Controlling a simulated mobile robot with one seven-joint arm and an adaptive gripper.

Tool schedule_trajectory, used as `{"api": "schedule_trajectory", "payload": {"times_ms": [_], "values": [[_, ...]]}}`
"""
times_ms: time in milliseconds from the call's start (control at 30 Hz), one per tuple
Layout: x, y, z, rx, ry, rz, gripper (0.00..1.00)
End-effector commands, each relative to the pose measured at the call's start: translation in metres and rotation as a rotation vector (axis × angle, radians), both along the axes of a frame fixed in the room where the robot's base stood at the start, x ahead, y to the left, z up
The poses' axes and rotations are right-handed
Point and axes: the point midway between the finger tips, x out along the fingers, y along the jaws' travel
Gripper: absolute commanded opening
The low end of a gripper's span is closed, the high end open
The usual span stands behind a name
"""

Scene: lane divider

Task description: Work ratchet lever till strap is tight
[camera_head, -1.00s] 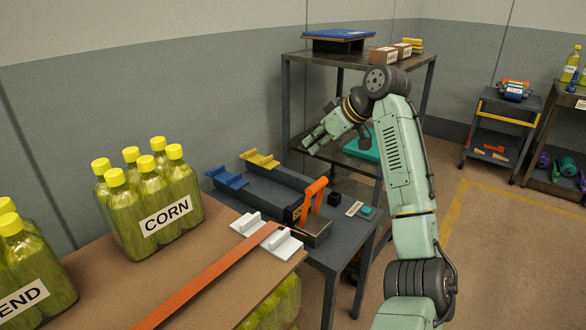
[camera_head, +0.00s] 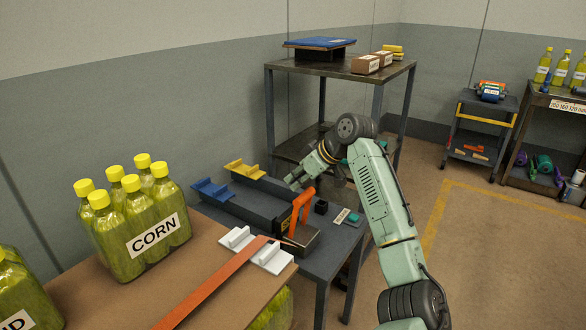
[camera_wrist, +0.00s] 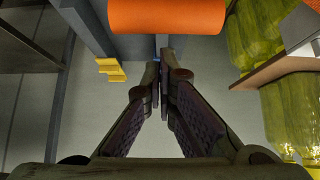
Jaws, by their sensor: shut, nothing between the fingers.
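The orange ratchet lever (camera_head: 301,212) stands up from the dark ratchet unit on the grey table. In the wrist view the lever's orange bar (camera_wrist: 165,14) crosses the top, just beyond the fingertips. The flat orange strap (camera_head: 212,284) runs across the brown box top and over the edge toward the ratchet. My gripper (camera_head: 290,183) is just above and left of the lever's top in the head view. In the wrist view my gripper (camera_wrist: 160,78) has its fingertips together with nothing between them. I cannot tell whether it touches the lever.
White guide blocks (camera_head: 252,249) flank the strap. Blue (camera_head: 211,190) and yellow (camera_head: 242,169) brackets sit behind the ratchet on the long dark rails. A small black box (camera_head: 321,206) stands right of the lever. The CORN bottle pack (camera_head: 133,220) stands at left.

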Motion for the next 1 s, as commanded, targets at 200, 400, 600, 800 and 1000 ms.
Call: {"api": "schedule_trajectory", "payload": {"times_ms": [200,400,600,800,1000], "values": [[-0.007,-0.009,-0.005,0.000,0.000,0.003,0.00],[-0.007,-0.009,-0.005,0.000,0.000,0.003,0.00],[-0.007,-0.009,-0.006,0.005,-0.002,0.002,0.00],[-0.009,-0.012,-0.007,0.041,-0.025,0.002,0.00],[-0.011,-0.014,-0.007,0.063,-0.039,0.002,0.00]]}}
